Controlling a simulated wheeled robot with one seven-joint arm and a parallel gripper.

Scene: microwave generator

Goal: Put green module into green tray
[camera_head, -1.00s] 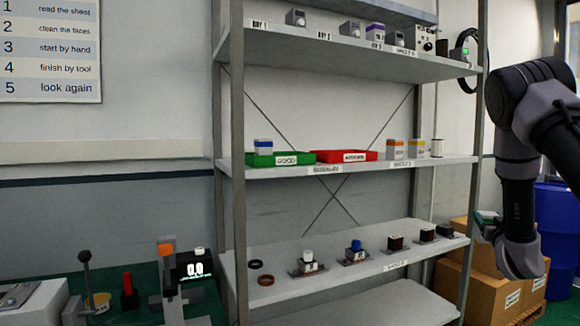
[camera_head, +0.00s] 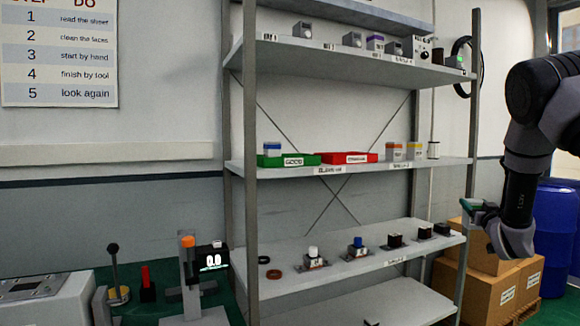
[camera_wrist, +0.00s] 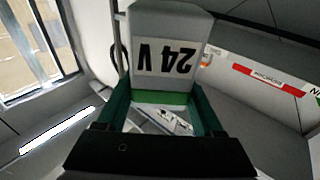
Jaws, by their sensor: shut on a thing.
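My gripper (camera_head: 480,208) is at the right of the head view, in front of and to the right of the shelf, well apart from the trays. In the wrist view its two green fingers (camera_wrist: 158,100) are shut on the green module (camera_wrist: 170,25), a grey block with a "24 V" label and a green band. Only a small green part of the module (camera_head: 469,204) shows in the head view. The green tray (camera_head: 305,160) is on the middle shelf at the left, with a blue-and-white module (camera_head: 272,149) at its left end.
A red tray (camera_head: 327,158) adjoins the green tray on the right. Orange- and yellow-banded modules (camera_head: 404,151) stand right of it. A shelf post (camera_head: 474,110) is near my gripper. Another shelf is above the trays. Boxes (camera_head: 487,290) and a blue barrel (camera_head: 556,225) stand at right.

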